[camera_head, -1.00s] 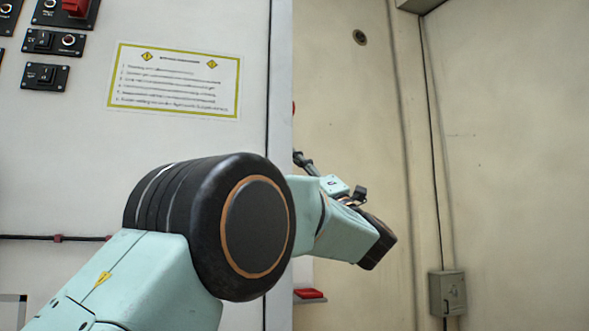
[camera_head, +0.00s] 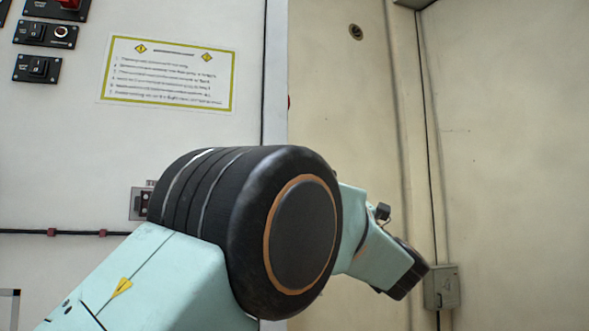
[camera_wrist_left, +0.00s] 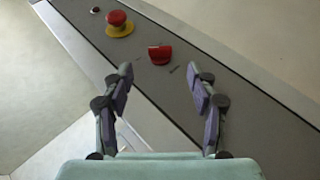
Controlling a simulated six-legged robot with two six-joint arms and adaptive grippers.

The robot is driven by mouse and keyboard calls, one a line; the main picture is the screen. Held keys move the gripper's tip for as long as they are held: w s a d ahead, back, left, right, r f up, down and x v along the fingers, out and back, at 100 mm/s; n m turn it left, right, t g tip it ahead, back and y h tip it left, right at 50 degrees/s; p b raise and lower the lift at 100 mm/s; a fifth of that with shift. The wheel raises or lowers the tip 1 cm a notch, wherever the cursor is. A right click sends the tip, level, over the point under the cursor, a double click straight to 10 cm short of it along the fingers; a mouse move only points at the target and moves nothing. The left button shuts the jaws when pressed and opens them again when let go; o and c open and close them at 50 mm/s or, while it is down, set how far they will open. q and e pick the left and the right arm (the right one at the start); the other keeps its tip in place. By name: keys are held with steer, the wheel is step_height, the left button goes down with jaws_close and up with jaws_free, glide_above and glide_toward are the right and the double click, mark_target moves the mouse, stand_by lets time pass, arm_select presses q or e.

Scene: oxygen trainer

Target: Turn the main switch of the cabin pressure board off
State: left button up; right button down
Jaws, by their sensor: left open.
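My left gripper (camera_wrist_left: 161,77) is open and empty in the left wrist view. A red switch handle (camera_wrist_left: 159,55) on a dark grey panel (camera_wrist_left: 185,90) lies just beyond and between its fingertips, apart from them; I cannot tell whether it is the main switch. A red mushroom button (camera_wrist_left: 117,19) on a yellow base sits on the same panel, farther left. In the head view my left arm covers the lower middle, and its gripper's fingers cannot be made out. My right gripper is in neither view.
Small black switch plates (camera_head: 37,68) and a yellow-bordered notice (camera_head: 168,73) are on the white cabinet wall. A grey switch box (camera_head: 141,203) shows beside my arm. A grey wall box (camera_head: 442,288) is at the right.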

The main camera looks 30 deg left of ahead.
arm_select(q)
steer(key=shift+v, duration=2.3)
steer(key=shift+a, duration=0.1)
